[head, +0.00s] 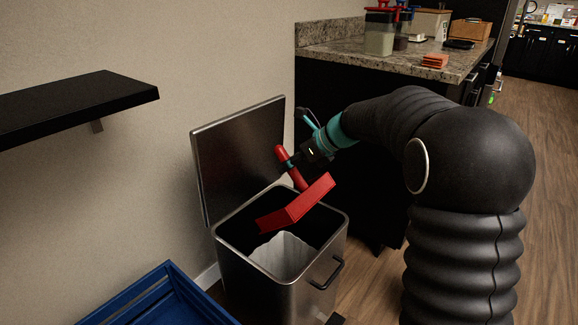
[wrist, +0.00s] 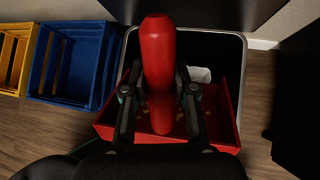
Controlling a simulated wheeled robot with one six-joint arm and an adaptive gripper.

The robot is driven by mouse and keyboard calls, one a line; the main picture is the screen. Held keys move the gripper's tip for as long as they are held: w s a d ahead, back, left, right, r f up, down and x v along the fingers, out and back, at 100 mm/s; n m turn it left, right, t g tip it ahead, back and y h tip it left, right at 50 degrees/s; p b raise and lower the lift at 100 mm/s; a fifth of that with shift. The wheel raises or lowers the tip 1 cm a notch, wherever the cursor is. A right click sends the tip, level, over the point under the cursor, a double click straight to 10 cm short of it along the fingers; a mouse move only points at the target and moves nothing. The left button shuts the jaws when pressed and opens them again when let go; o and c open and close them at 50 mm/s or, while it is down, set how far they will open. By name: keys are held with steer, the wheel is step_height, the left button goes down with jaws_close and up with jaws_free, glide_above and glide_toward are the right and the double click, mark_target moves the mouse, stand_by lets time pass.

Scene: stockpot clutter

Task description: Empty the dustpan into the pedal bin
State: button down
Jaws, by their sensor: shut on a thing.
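The red dustpan (head: 297,206) is tilted over the open mouth of the steel pedal bin (head: 282,285). My gripper (head: 289,166) is shut on its red handle, which also shows in the wrist view (wrist: 158,60). In the wrist view the pan (wrist: 222,125) lies below the fingers, with a few small tan bits on it near the handle. The bin's lid (head: 240,155) stands open at the back, near the wall. A white liner (head: 283,255) shows inside the bin. The bin's floor is hidden.
A blue crate (head: 155,300) stands on the floor left of the bin, and a yellow crate (wrist: 17,62) is beside it in the wrist view. A black shelf (head: 75,105) juts from the wall. A dark counter (head: 390,62) with jars stands behind.

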step_height(320, 180, up, 2)
steer(key=shift+r, duration=0.15)
step_height(320, 180, down, 6)
steer(key=shift+b, duration=1.15)
step_height(320, 180, up, 6)
steer(key=shift+p, duration=1.05)
step_height(320, 180, down, 6)
steer(key=shift+b, duration=1.05)
